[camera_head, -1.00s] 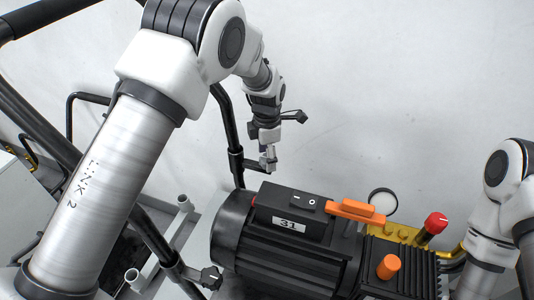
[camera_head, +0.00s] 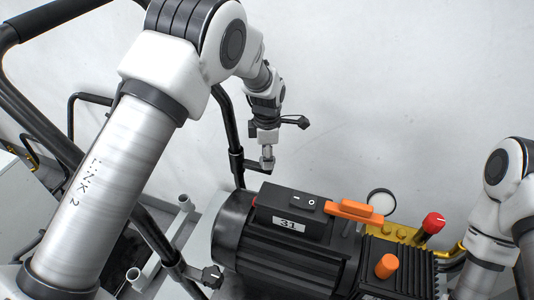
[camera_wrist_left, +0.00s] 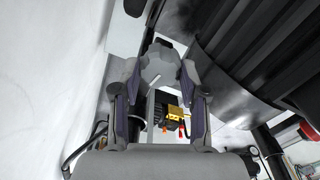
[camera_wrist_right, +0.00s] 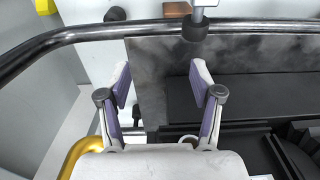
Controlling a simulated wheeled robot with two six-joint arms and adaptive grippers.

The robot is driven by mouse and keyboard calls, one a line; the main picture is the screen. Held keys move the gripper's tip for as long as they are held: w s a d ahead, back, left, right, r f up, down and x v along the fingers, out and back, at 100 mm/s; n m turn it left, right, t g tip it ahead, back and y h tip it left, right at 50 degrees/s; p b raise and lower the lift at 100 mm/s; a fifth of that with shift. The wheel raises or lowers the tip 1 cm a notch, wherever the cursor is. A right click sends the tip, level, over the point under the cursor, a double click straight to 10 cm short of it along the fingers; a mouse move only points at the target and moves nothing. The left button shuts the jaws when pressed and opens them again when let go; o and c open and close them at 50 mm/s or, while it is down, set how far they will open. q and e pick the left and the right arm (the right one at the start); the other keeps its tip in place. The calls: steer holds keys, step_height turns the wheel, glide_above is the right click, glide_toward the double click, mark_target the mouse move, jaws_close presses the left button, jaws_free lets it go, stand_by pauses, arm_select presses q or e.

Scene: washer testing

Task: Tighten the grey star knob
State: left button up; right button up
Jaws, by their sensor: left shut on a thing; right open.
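The grey star knob (camera_wrist_left: 160,68) shows in the left wrist view as a lobed grey head with a white mark. My left gripper (camera_wrist_left: 157,90) is shut on it, one finger on each side. In the head view my left gripper (camera_head: 267,163) points down beside the black frame post, behind the motor; its fingers hide the knob there. My right gripper (camera_wrist_right: 160,80) is open, with nothing between its fingers, near a black bar. In the head view the right gripper is hidden.
A black motor (camera_head: 285,245) with an orange handle (camera_head: 354,212), an orange cap (camera_head: 387,266) and a red knob (camera_head: 434,222) fills the lower middle. Another dark knob (camera_head: 212,276) sits on the frame at its left. The black tube frame (camera_head: 225,110) runs near my left arm.

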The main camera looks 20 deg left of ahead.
arm_select(q)
steer(key=m+p, duration=0.1)
steer(key=m, duration=0.2)
steer(key=shift+s+m, duration=0.1)
steer(key=shift+m, duration=0.2)
steer(key=m+p, duration=0.1)
steer(key=m, duration=0.3)
steer(key=shift+f+m, duration=0.1)
steer(key=shift+m, duration=0.2)
steer(key=m, duration=0.4)
steer(key=shift+p, duration=0.35)
steer(key=m, duration=0.4)
steer(key=m+p, duration=0.1)
steer(key=m, duration=0.3)
steer(key=shift+f+m, duration=0.1)
steer(key=shift+m, duration=0.2)
steer(key=m, duration=0.4)
steer(key=shift+m+p, duration=0.3)
steer(key=shift+p, duration=0.05)
steer(key=m, duration=0.4)
steer(key=shift+p, duration=0.3)
steer(key=shift+m, duration=1.9)
